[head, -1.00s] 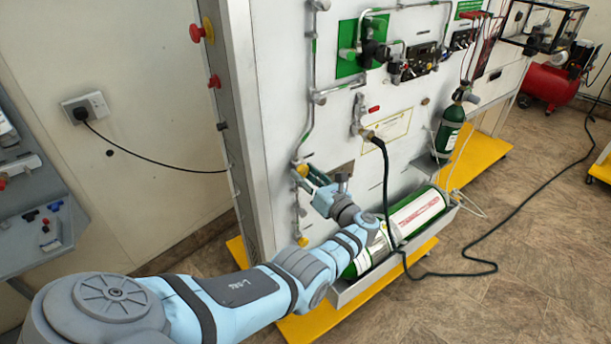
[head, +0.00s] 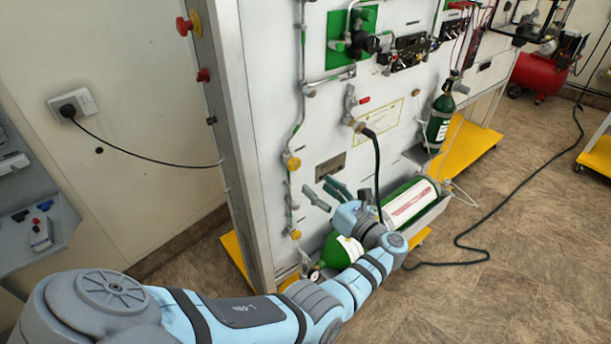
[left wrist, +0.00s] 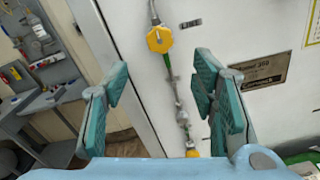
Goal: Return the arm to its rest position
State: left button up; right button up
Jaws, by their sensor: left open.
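My left arm comes in from the bottom left of the head view. Its gripper (head: 328,194) is in front of the white panel (head: 270,130), above the green cylinder. In the left wrist view the two teal finger pads of the left gripper (left wrist: 160,110) stand wide apart with nothing between them. A yellow valve handle (left wrist: 159,40) on a pipe shows beyond the gap, apart from the fingers. The same yellow valve shows in the head view (head: 293,163). My right gripper is in neither view.
A large green cylinder (head: 408,203) lies in a tray low on the panel, partly hidden by my arm. A dark hose (head: 377,175) hangs close to my gripper. A grey bench (head: 45,235) stands at the left. Floor (head: 500,270) at the right is mostly clear.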

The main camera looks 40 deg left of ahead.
pick_arm(q)
jog(key=shift+v, duration=1)
